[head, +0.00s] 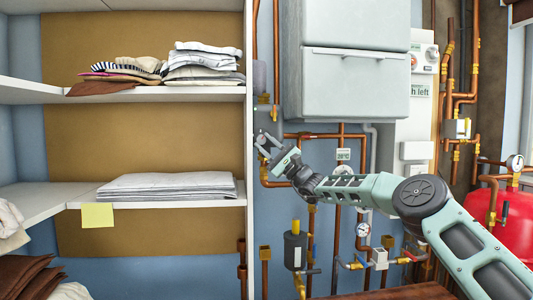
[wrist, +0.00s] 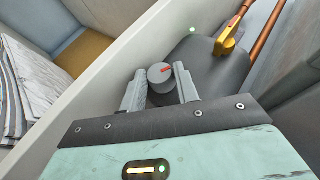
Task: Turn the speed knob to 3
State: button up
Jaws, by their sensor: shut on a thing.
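The speed knob (wrist: 158,76) is a round grey knob with a red pointer mark, seen between the fingers in the wrist view. The red mark points toward the upper right of that picture. No scale or numbers can be read around it. My gripper (wrist: 160,88) has one finger on each side of the knob and is shut on it. In the head view my gripper (head: 263,143) is beside the front edge of the white shelf panel. The knob cannot be made out in the head view.
The white shelf unit (head: 248,200) with folded linen (head: 165,186) stands close left of my gripper. Copper pipes (head: 340,130), valves and a pressure gauge (head: 362,229) crowd the wall at right. A dark grey rounded body (wrist: 210,68) lies right beside the knob.

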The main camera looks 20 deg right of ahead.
jog(key=shift+f+t, duration=0.15)
jog(key=shift+t, duration=0.15)
jog(key=o, duration=1)
jog(key=shift+c, duration=0.2)
jog(key=shift+r, duration=0.2)
jog(key=shift+r+g+p, duration=0.25)
jog(key=shift+g+p, duration=0.35)
jog(key=shift+p, duration=0.6)
jog(key=n+p, duration=0.1)
jog(key=p, duration=0.1)
jog(key=shift+r+g+p, duration=0.15)
jog(key=shift+g+p, duration=0.15)
jog(key=shift+g, duration=0.1)
jog(key=n+g+p, duration=0.1)
jog(key=p, duration=0.3)
jog(key=n+g+h+p, duration=0.1)
jog(key=p, duration=0.3)
jog(key=shift+d+r+h, duration=0.15)
jog(key=shift+r+h, duration=0.05)
jog(key=shift+h, duration=0.1)
jog(key=g+p, duration=0.1)
jog(key=p, duration=0.1)
jog(key=shift+n+p, duration=0.3)
jog(key=shift+p, duration=0.05)
